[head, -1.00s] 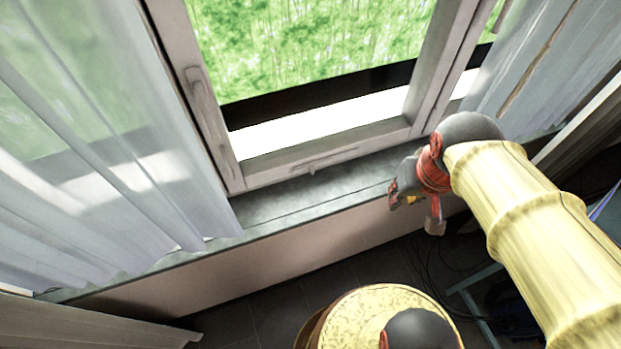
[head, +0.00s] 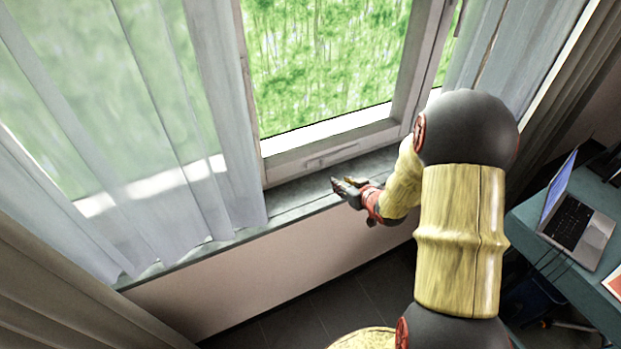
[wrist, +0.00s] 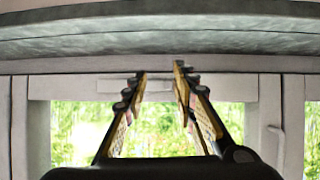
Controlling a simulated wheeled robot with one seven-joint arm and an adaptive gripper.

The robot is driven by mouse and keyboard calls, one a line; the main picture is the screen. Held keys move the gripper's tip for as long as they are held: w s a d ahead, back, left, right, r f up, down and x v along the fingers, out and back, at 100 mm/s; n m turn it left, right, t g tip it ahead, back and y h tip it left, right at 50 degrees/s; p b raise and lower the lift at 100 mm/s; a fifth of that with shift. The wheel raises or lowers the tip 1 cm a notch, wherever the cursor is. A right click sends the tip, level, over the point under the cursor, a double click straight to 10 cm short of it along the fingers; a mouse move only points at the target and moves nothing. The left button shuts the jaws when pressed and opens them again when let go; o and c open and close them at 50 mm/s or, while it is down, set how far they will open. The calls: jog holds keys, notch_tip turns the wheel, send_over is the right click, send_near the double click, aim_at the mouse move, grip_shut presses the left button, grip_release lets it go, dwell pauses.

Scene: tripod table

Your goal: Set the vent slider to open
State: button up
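The vent slider (head: 331,156) is a small, pale, low-relief strip on the bottom rail of the window frame. In the wrist view it shows as a pale strip (wrist: 115,86) on the rail, partly behind my fingers. I cannot make out its knob or setting. My gripper (head: 342,184) is over the sill, in front of and slightly below the slider in the head view. In the wrist view my gripper (wrist: 159,74) is open, with an empty gap between its fingertips, which point at the rail. I cannot tell whether they touch it.
The grey stone windowsill (head: 293,197) runs below the window. A sheer curtain (head: 185,130) hangs at the left, and another curtain (head: 535,50) at the right. A teal desk (head: 600,285) with a laptop (head: 580,225) stands at the right. A window handle (wrist: 277,138) shows in the wrist view.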

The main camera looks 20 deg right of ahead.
aim_at(324, 165)
jog(key=shift+t+y, duration=0.3)
jog(key=shift+t, duration=0.5)
jog(key=w, duration=0.2)
jog(key=w+a+b, duration=0.1)
jog(key=w, duration=0.2)
jog(key=w+b, duration=0.1)
jog(key=w, duration=0.2)
jog(key=shift+w+a+r, duration=0.15)
jog(key=shift+a+r, duration=0.1)
jog(key=shift+r, duration=0.05)
jog(key=shift+w+f, duration=0.1)
jog(key=shift+w, duration=0.35)
grip_shut()
